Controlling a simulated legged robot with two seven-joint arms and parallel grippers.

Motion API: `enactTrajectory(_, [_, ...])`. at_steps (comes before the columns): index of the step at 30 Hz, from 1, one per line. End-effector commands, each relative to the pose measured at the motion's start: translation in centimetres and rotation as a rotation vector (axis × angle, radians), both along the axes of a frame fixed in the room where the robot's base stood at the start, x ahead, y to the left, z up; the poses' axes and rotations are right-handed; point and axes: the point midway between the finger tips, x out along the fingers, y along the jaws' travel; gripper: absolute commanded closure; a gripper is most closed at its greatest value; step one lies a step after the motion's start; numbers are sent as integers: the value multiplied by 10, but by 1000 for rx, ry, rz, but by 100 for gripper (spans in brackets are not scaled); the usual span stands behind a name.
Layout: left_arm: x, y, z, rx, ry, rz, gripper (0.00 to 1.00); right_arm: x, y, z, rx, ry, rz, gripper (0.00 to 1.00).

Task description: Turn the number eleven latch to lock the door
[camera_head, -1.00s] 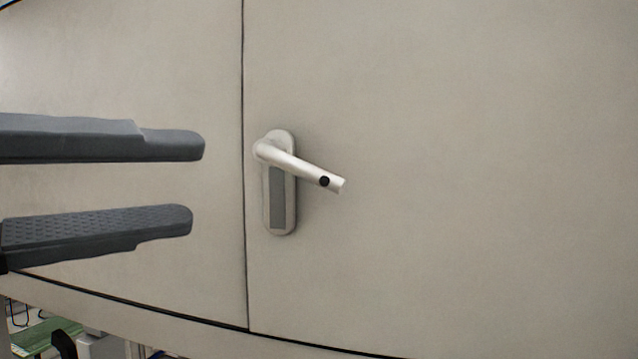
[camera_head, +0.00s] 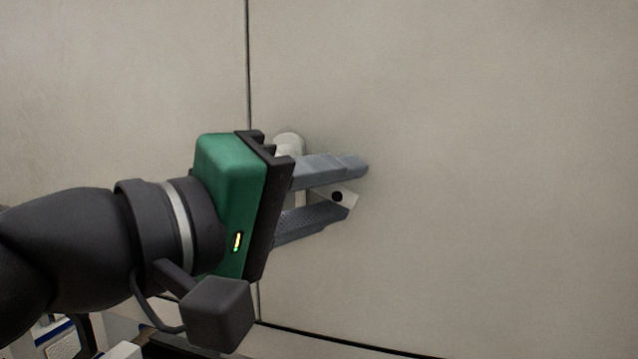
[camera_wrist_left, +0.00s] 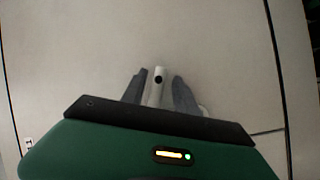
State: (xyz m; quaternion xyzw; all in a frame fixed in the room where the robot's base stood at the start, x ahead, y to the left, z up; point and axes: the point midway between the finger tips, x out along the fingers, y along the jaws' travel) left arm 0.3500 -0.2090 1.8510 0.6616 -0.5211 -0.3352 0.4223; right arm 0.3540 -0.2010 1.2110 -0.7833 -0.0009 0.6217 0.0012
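The latch is a pale metal lever (camera_head: 345,199) with a black dot near its end, on a rounded plate (camera_head: 288,143) on the beige door. No number is readable on it. The lever slants down to the right in the head view. My left gripper (camera_head: 358,189) is open, with one finger above the lever's end and one below. In the left wrist view the lever (camera_wrist_left: 157,88) stands between the two spread fingers (camera_wrist_left: 160,74), with a gap showing beside it. Most of the plate and the lever's root are hidden behind the gripper. My right gripper is not in view.
A dark vertical seam (camera_head: 247,60) runs in the door surface left of the latch. The flat panel (camera_head: 500,180) to the right is clear. Some equipment (camera_head: 65,345) shows below the panel's lower edge at the bottom left.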

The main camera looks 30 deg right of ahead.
Motion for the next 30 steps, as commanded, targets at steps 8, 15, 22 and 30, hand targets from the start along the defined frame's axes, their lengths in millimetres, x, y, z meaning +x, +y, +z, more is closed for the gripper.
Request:
enactTrajectory(8, [-1,-1,0,0,-1,0,100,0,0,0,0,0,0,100])
enactTrajectory(15, [0,-1,-1,1,1,-1,100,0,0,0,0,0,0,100])
enactTrajectory(22, [0,-1,-1,3,3,-2,100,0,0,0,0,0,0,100])
enactTrajectory(30, [0,-1,-2,4,4,-2,100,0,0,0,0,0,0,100])
